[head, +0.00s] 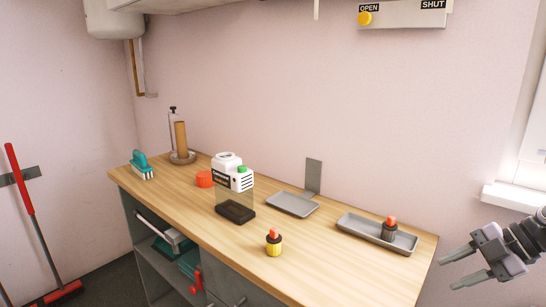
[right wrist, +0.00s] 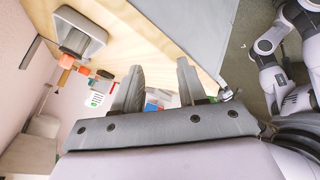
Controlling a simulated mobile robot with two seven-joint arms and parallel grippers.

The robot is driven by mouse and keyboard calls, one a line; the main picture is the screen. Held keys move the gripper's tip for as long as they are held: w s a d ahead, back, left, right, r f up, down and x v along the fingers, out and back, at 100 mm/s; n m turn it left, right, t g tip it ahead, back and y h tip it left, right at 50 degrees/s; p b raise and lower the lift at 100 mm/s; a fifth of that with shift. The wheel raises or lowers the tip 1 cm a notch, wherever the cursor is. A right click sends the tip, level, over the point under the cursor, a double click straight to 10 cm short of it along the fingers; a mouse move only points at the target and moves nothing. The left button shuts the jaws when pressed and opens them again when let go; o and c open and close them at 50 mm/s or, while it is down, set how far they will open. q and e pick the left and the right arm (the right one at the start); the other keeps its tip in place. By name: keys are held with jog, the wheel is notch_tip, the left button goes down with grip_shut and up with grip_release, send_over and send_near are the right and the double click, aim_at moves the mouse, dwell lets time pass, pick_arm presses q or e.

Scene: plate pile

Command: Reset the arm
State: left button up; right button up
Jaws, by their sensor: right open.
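My right gripper (head: 465,268) is at the lower right in the head view. It is beside the right end of the wooden worktop, apart from it. Its jaws are open with nothing between them. In the right wrist view its two grey fingers (right wrist: 158,85) stand apart, with the worktop beyond them. My left gripper is not in view.
The wooden worktop (head: 330,272) bears a grey tray (head: 350,229) with a dark, orange-topped item (head: 389,231), a flat grey plate (head: 292,204), a yellow item (head: 274,246), a white machine (head: 232,172) and a teal brush (head: 141,166). The worktop's front right is clear.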

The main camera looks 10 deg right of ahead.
jog(key=s+a+f+m+t+h+p, duration=0.1)
jog(key=s+a+f+m+t, duration=0.1)
jog(key=s+f+m+t, duration=0.3)
jog(key=s+a+f+m+h+p, duration=0.1)
jog(key=a+f+m, duration=0.15)
jog(key=f, duration=0.45)
jog(key=s+a+f+m+t+h+p, duration=0.1)
jog(key=s+a+f+m+t, duration=0.2)
jog(key=f+m, duration=0.15)
jog(key=s+a+f+m+g+h, duration=0.1)
jog(key=s+a+f+m, duration=0.1)
jog(key=a, duration=0.6)
jog(key=s+a+f+m+g+h+p, duration=0.1)
jog(key=s+a+f+m, duration=0.2)
jog(key=a, duration=0.6)
jog(key=shift+s+a+f+g, duration=0.2)
jog(key=shift+s+f+g, duration=0.1)
jog(key=shift+f, duration=0.1)
